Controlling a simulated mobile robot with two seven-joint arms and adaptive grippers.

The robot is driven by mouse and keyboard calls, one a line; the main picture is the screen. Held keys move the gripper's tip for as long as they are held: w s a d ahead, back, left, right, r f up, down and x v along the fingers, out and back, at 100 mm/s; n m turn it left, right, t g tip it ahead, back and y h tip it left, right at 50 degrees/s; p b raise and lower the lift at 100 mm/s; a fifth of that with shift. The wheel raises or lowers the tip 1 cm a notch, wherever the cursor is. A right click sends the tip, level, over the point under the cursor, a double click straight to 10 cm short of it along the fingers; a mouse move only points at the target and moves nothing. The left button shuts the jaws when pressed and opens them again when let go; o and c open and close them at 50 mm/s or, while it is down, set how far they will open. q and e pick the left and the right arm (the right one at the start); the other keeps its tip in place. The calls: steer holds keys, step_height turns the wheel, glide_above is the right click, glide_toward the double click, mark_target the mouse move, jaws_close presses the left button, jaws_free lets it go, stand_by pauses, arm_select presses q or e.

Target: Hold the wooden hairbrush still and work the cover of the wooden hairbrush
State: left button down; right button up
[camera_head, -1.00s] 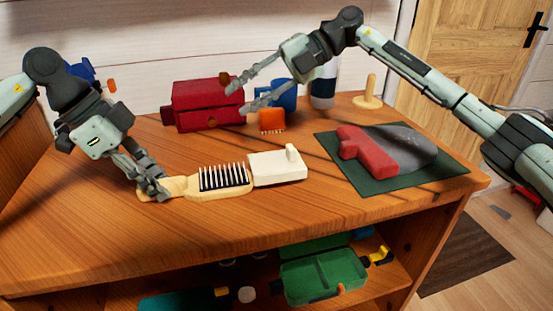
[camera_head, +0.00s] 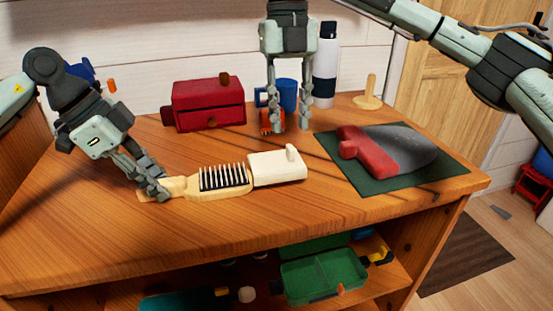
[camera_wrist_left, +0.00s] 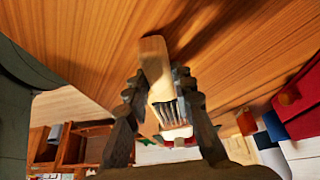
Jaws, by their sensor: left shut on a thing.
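The wooden hairbrush (camera_head: 217,192) lies on the wooden top with its bristles up and its handle pointing left. My left gripper (camera_head: 160,191) is shut on the handle; the pale handle shows between its fingers in the left wrist view (camera_wrist_left: 153,60). The white cover (camera_head: 272,170) with a small upright knob sits at the brush's right end, beyond the exposed bristles. It partly shows past the bristles in the left wrist view (camera_wrist_left: 177,132). My right gripper (camera_head: 286,127) is open, points down and is empty above and behind the cover.
A red box (camera_head: 208,104), a blue mug (camera_head: 287,94), a small orange thing (camera_head: 266,122) partly behind my right gripper, and a bottle (camera_head: 325,75) stand behind. A dark green mat (camera_head: 378,186) with a red and grey item lies right. The front of the top is clear.

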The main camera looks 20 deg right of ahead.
mark_target(290, 146)
steer(key=shift+s+f, duration=0.2)
steer(key=shift+f, duration=1.15)
steer(key=shift+s+f, duration=0.2)
steer(key=shift+f, duration=1.1)
steer(key=shift+c, duration=0.2)
steer(key=shift+a, duration=0.1)
jaws_close()
